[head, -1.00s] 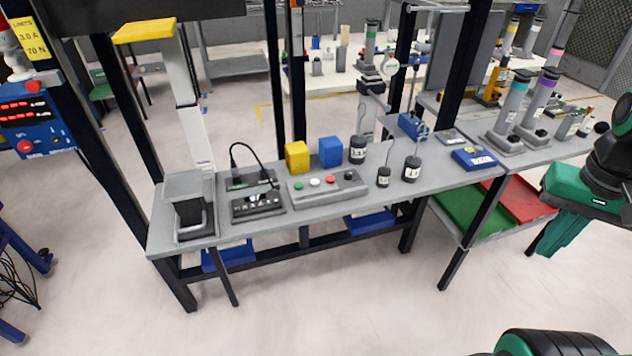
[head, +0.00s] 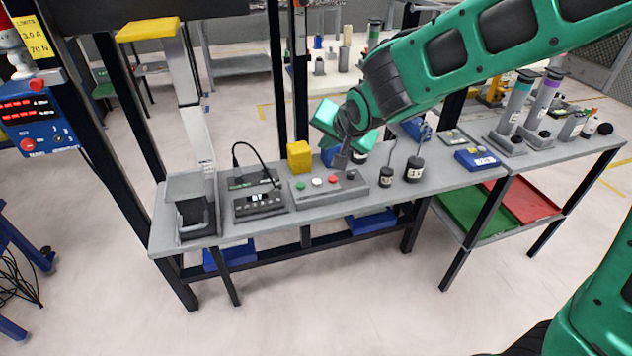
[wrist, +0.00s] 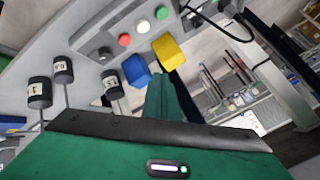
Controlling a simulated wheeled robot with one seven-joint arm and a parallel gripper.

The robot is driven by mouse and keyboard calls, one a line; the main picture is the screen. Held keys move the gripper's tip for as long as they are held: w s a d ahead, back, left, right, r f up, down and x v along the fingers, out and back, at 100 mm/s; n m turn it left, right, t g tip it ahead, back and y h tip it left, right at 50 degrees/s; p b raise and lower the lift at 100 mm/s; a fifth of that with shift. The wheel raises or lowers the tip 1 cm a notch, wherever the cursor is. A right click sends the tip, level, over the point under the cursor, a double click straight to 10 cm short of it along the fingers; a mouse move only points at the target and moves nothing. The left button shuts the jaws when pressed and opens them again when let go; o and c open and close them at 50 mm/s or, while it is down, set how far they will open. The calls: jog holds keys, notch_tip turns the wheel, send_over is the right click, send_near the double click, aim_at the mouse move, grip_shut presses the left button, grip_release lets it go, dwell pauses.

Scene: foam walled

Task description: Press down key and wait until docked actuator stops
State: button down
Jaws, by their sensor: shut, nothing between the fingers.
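The grey key box (head: 330,190) lies on the bench with a row of green, white, red and black round keys. The wrist view shows the shut fingers (wrist: 165,95) and the key box (wrist: 133,45). A dark actuator-like unit (head: 193,212) sits in a grey housing at the bench's left end; whether it moves cannot be told.
A yellow block (head: 299,156) stands behind the key box, and a blue block (wrist: 137,70) beside it is partly hidden by my gripper in the head view. Black hooked weights (head: 413,169) stand to the right. A blue labelled box (head: 477,160) lies farther right.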

aim_at(317, 182)
jog(key=shift+a, duration=0.9)
jog(key=shift+f, duration=4.45)
jog(key=shift+f, duration=0.1)
jog(key=shift+f, duration=0.25)
